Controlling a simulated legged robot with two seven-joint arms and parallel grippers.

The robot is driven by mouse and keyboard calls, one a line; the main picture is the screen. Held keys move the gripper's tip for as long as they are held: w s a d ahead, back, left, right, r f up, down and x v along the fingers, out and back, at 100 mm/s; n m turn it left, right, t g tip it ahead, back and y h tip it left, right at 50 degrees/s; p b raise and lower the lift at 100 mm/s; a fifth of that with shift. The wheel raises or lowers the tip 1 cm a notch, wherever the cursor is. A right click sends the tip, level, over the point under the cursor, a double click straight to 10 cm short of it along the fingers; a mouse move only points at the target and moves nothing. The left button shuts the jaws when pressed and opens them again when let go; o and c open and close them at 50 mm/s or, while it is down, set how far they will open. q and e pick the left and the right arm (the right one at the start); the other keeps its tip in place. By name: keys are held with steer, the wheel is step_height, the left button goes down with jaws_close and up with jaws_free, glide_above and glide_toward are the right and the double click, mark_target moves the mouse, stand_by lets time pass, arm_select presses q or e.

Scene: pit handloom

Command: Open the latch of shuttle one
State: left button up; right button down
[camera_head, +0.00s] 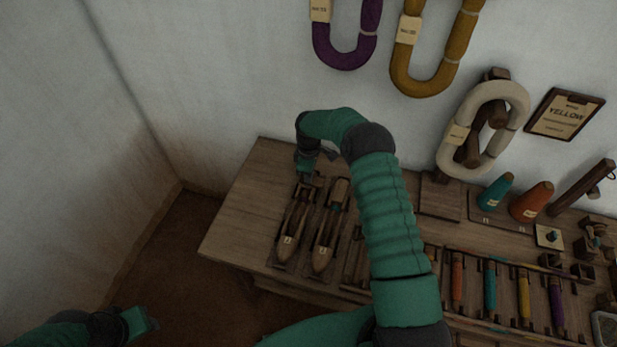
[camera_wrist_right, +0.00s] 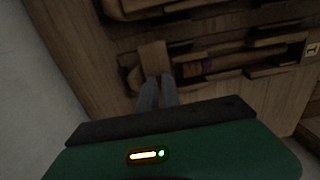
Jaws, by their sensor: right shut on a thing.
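Two boat-shaped wooden shuttles lie side by side at the left end of the table. The left one, which I take as shuttle one (camera_head: 293,232), has a small pale label at its near end; the other shuttle (camera_head: 326,243) lies to its right. My right gripper (camera_head: 308,176) points down at the far end of the left shuttle. In the right wrist view its fingers (camera_wrist_right: 158,84) are close together against a flat wooden latch piece (camera_wrist_right: 153,58) on the shuttle and shut on it. The latch looks closed down; its exact angle is unclear. My left gripper (camera_head: 142,322) is low at the left, away from the table.
The wooden table (camera_head: 240,222) has bare surface left of the shuttles. Colored bobbins (camera_head: 490,288) lie in a rack at right. Teal (camera_head: 495,192) and orange (camera_head: 531,202) cones stand behind. Yarn hanks (camera_head: 437,75) hang on the wall. A wall rises close at left.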

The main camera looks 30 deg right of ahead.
steer(key=c, duration=1.6)
jaws_free()
steer(key=shift+o, duration=0.2)
step_height(320, 180, up, 17)
steer(key=p, duration=0.1)
steer(key=shift+f, duration=0.15)
